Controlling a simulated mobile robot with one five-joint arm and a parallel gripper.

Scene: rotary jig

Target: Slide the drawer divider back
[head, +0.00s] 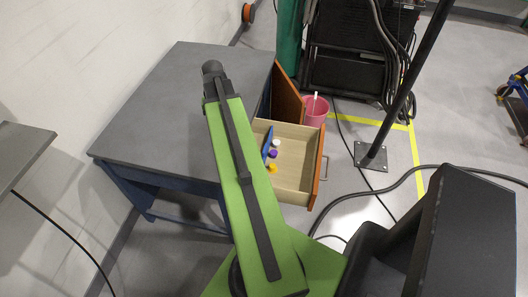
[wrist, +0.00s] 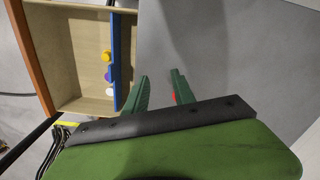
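The open drawer (head: 297,163) has a pale wooden inside and an orange-brown front; it also shows in the wrist view (wrist: 80,50). The blue divider (head: 267,144) stands across it near the table end, and it also shows in the wrist view (wrist: 115,60). A yellow item (head: 272,169), a purple item (head: 272,154) and a white item (head: 276,143) sit on the drawer-front side of the divider. My gripper (wrist: 160,75) has two green fingers spread apart with nothing between them. It appears over the grey tabletop, to the right of the divider in the wrist view. The head view does not show the fingers.
The grey table (head: 160,100) bears the drawer. An orange-brown door (head: 287,97) stands open beside it. A pink bin (head: 315,111) is on the floor behind the drawer. A black post (head: 376,150) and cables stand to the right. The tabletop is clear of objects.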

